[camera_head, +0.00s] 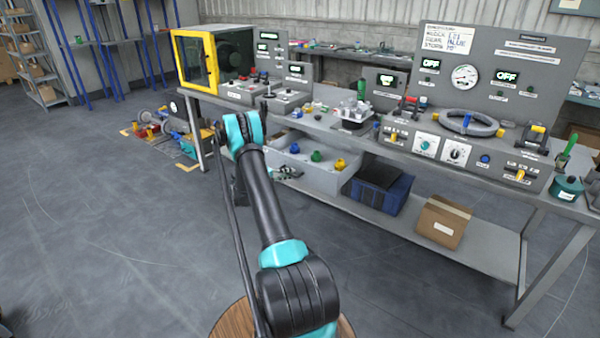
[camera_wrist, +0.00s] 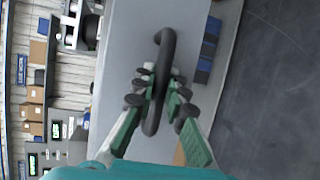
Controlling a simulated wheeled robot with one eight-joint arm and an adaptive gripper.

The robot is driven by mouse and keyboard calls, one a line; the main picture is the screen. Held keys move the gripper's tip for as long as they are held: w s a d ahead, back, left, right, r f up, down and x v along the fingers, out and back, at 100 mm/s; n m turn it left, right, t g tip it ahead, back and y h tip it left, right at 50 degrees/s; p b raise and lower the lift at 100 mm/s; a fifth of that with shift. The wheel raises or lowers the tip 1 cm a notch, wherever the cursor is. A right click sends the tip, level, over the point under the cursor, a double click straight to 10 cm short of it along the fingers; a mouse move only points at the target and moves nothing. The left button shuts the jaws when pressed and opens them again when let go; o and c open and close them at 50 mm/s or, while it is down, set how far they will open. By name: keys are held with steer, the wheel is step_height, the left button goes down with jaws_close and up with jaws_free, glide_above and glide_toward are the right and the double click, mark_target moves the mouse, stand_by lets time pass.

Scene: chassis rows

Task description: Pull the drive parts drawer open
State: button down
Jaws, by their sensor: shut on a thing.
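The grey drawer (camera_head: 318,176) sits under the bench top and stands out toward me, with its inside showing. Blue, green and yellow knob-like parts (camera_head: 316,156) lie in it. In the wrist view its plain grey front (camera_wrist: 128,70) carries a dark bar handle (camera_wrist: 166,42). My gripper (camera_wrist: 158,88) is shut around the middle of that handle, with its green and black fingers on both sides. In the head view my gripper (camera_head: 287,172) is small at the drawer's front, partly hidden by my arm.
The workbench carries a control panel (camera_head: 490,75) and a yellow-framed machine (camera_head: 196,60). A blue crate (camera_head: 382,188) and a cardboard box (camera_head: 443,222) stand on the lower shelf (camera_head: 480,245). Loose parts lie on the floor at left. The floor in front is clear.

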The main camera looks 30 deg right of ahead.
steer(key=shift+s+a, duration=0.3)
steer(key=shift+a, duration=0.4)
steer(key=shift+s+a, duration=0.25)
steer(key=shift+a, duration=0.45)
steer(key=shift+s+a, duration=0.3)
steer(key=shift+a, duration=0.4)
steer(key=c, duration=1.5)
jaws_free()
steer(key=shift+c, duration=0.2)
steer(key=shift+a, duration=0.1)
steer(key=a+r, duration=0.2)
steer(key=a, duration=0.9)
steer(key=shift+a+r, duration=0.15)
steer(key=shift+a, duration=0.15)
steer(key=shift+w, duration=0.1)
